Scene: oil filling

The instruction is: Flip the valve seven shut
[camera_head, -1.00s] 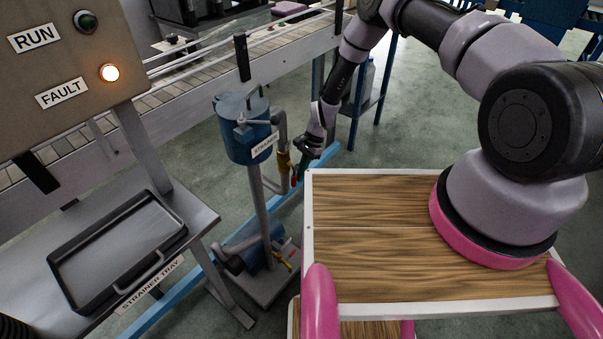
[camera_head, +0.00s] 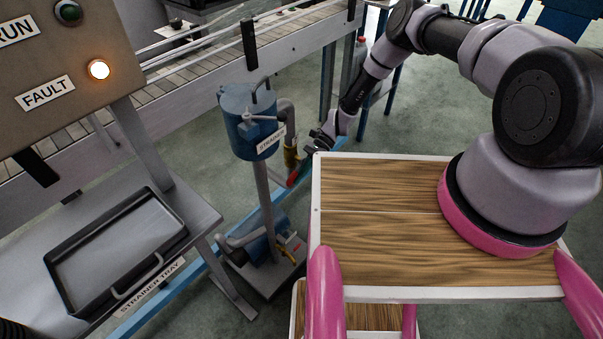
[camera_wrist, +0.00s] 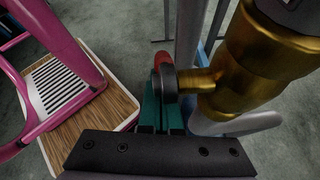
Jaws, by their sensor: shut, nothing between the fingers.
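A brass valve (camera_head: 291,157) sits on the grey pipe beside the blue strainer (camera_head: 249,125). Its red handle (camera_head: 291,182) hangs just below it in the head view. No number seven is readable on it. In the wrist view the brass body (camera_wrist: 262,62) fills the right side, and the red handle tip (camera_wrist: 162,59) shows behind a dark grey hub (camera_wrist: 168,83). My gripper (camera_head: 301,172) is at the handle, its teal fingers (camera_wrist: 164,116) shut with nothing between them, close beside the hub. I cannot tell whether they touch the handle.
My wood-topped deck (camera_head: 385,185) lies just right of the valve. A panel (camera_head: 70,95) with a lit FAULT lamp and the strainer tray (camera_head: 120,250) stand at left. A second brass valve (camera_head: 288,255) is low on the stand. The conveyor (camera_head: 300,45) runs behind.

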